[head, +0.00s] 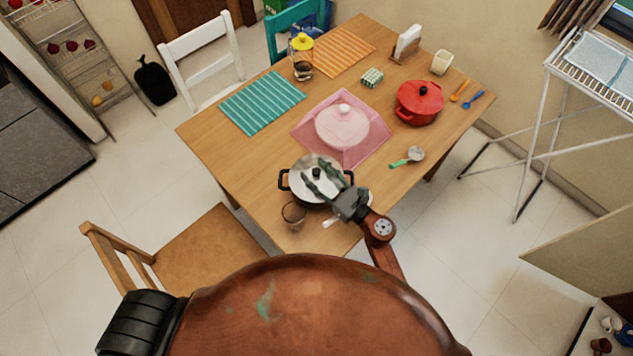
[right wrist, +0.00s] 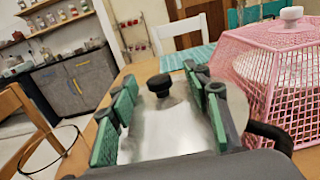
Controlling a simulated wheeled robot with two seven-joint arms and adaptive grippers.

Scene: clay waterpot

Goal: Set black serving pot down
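The black serving pot (head: 290,190) stands upright on the near part of the wooden dining table (head: 225,160). It has black side handles and a shiny lid with a black knob. In the right wrist view, the lid (right wrist: 165,130) fills the middle, with the knob (right wrist: 159,85) near the fingertips. My right gripper (head: 315,173) is over the lid, its green-padded fingers spread on either side of the knob. The right wrist view also shows the fingers (right wrist: 160,82) apart, with nothing clamped between them. Whether they touch the lid is unclear. My left gripper is not in view.
A pink mesh food cover (head: 343,128) stands just behind the pot. A drinking glass (head: 293,215) is close in front. A green-handled spoon (head: 408,157) and red pot (head: 419,102) lie to the right. A wooden chair (head: 205,250) stands at the near left.

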